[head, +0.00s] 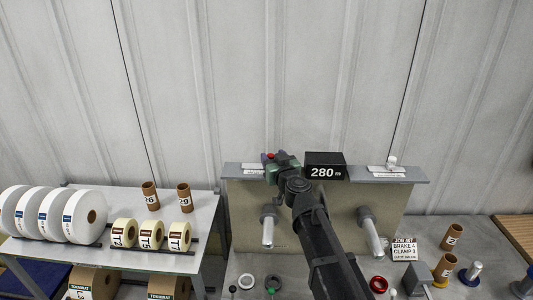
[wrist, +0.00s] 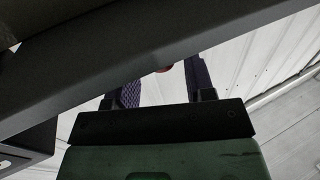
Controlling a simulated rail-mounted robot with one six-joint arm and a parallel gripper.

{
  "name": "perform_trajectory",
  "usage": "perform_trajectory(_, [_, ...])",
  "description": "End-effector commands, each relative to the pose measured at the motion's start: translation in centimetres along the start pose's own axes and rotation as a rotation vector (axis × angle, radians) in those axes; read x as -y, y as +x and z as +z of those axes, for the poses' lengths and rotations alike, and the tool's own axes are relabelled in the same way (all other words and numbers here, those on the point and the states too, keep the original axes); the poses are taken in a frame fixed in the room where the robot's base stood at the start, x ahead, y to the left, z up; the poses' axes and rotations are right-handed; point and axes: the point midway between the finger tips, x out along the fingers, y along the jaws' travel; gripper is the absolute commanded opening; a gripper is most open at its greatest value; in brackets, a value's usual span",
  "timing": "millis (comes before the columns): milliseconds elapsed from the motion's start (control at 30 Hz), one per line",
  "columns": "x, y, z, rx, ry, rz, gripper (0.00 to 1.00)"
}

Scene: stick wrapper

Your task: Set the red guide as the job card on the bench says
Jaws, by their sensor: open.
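My gripper (head: 274,160) is raised at the top rail of the grey machine, left of the black display (head: 325,166) that reads 280. A small red part (head: 270,156), which may be the red guide, shows at the gripper's fingertips. In the wrist view my gripper (wrist: 163,84) has its two dark fingers apart, with a little red part (wrist: 190,64) between them, mostly hidden by a dark bar. I cannot tell whether the fingers touch it. The job card (head: 403,249) stands on the bench at right; its lines seem to read JOB KIT, BRAKE 4 and CLAMP, the rest is too small.
The rail (head: 410,175) carries a white-knobbed part (head: 391,162) at right. Two spindles (head: 268,230) (head: 372,236) stick out of the machine below. A table with rolls (head: 88,215) stands left.

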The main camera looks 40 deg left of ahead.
Motion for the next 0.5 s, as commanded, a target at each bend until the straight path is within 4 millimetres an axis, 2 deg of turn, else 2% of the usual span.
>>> perform_trajectory(33, [0.0, 1.6, 0.0, 0.000, 0.000, -0.001, 0.49])
perform_trajectory(200, [0.0, 3.8, 0.0, 0.001, 0.000, -0.001, 0.49])
perform_trajectory(433, [0.0, 3.9, 0.0, 0.001, 0.000, 0.000, 0.49])
perform_trajectory(500, [0.0, 3.9, 0.0, 0.001, 0.000, 0.000, 0.40])
